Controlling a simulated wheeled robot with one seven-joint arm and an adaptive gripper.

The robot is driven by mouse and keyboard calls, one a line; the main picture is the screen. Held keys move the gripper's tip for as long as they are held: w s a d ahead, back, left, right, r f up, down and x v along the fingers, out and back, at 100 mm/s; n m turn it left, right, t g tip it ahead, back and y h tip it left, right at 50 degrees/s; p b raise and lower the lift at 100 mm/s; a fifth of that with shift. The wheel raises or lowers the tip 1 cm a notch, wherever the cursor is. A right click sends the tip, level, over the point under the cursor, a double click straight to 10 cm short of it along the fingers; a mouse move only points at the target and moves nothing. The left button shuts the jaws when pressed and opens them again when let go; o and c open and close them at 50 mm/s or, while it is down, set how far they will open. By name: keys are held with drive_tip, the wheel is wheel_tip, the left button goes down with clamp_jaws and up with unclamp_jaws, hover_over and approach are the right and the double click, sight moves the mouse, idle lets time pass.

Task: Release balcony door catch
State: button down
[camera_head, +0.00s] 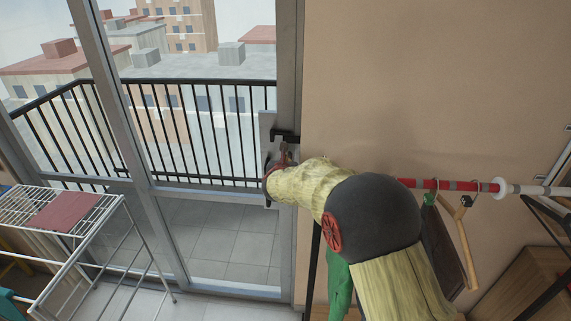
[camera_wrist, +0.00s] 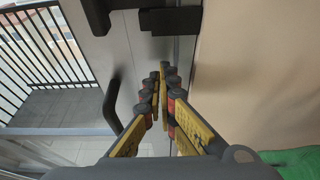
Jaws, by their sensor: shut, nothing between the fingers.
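The balcony door is glazed with a grey frame (camera_head: 286,60). A black catch (camera_head: 285,135) sits at the frame's right edge beside the wall. In the wrist view the black catch (camera_wrist: 170,21) lies at the top, with another dark piece (camera_wrist: 97,14) to its left. A black curved handle (camera_wrist: 112,105) shows lower left on the door frame. My gripper (camera_wrist: 160,72) is shut and empty, its fingertips pointing at the frame just below the catch in the picture. In the head view my gripper (camera_head: 284,150) is just under the catch and partly hidden by my wrist. Whether it touches anything is unclear.
A white drying rack (camera_head: 90,228) with a red cloth (camera_head: 62,212) stands at left. A red and white rail (camera_head: 470,186) with a wooden hanger (camera_head: 462,245) runs along the wall at right. Green cloth (camera_head: 340,285) hangs below my arm. Beyond the glass is a black railing (camera_head: 200,130).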

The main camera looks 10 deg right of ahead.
drive_tip(key=r, duration=0.1)
drive_tip(key=w+r+p, duration=0.1)
drive_tip(key=r, duration=0.1)
drive_tip(key=shift+w+d+r, duration=0.1)
drive_tip(key=shift+d+r, duration=0.1)
drive_tip(key=shift+r, duration=0.05)
drive_tip(key=shift+r, duration=0.1)
